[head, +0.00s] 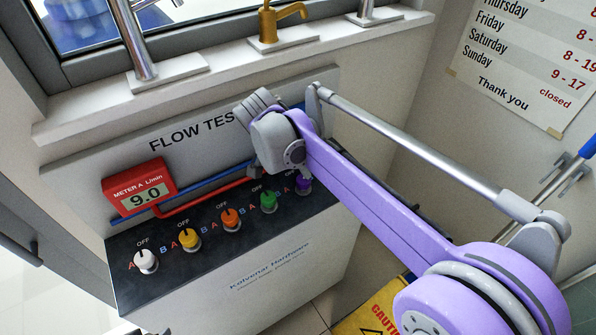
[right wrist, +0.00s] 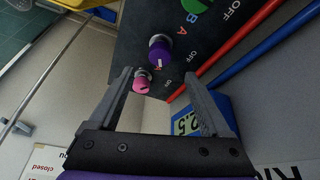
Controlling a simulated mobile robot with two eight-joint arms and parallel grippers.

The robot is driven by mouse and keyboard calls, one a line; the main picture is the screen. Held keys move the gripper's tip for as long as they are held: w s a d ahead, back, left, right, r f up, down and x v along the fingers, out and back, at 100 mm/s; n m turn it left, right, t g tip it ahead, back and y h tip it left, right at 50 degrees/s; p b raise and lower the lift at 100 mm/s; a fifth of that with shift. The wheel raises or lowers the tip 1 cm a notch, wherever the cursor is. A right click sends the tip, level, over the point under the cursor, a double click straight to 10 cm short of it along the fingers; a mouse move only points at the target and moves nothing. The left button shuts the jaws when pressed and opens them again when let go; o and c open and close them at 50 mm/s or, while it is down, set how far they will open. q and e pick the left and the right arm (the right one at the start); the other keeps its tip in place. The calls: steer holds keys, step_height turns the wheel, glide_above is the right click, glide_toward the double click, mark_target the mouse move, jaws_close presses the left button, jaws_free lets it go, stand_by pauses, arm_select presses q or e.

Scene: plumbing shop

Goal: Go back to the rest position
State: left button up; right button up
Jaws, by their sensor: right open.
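My right arm (head: 375,200) reaches in from the lower right to the flow test panel (head: 120,240). In the head view its wrist hides the gripper's fingers. In the right wrist view my right gripper (right wrist: 158,76) is open, with nothing held. The pink knob (right wrist: 142,82) shows between its fingers, apart from both. The purple knob (right wrist: 159,50) lies just beyond the fingertips, and the green knob (right wrist: 196,5) is at the top edge. The head view also shows the white (head: 146,261), yellow (head: 189,239) and orange (head: 231,219) knobs. My left gripper is not in view.
A red meter (head: 140,187) reads 9.0. A blue meter (right wrist: 186,124), partly behind a finger, shows in the right wrist view. Red and blue pipes run behind the knobs. Taps (head: 270,22) stand on the ledge above. A yellow caution sign (head: 372,318) is below my arm.

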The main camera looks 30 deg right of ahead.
steer(key=shift+v, duration=1)
steer(key=s+a+f+n+t+y, duration=0.2)
steer(key=s+f+n, duration=0.4)
steer(key=s, duration=0.4)
steer(key=s+a+f+n+t+y, duration=0.1)
steer(key=s+a+f+n+y, duration=0.1)
steer(key=s+f+n, duration=0.4)
steer(key=s+a+n, duration=0.1)
steer(key=s, duration=0.2)
steer(key=shift+s+a+f+t, duration=0.25)
steer(key=shift+s+a+t, duration=0.15)
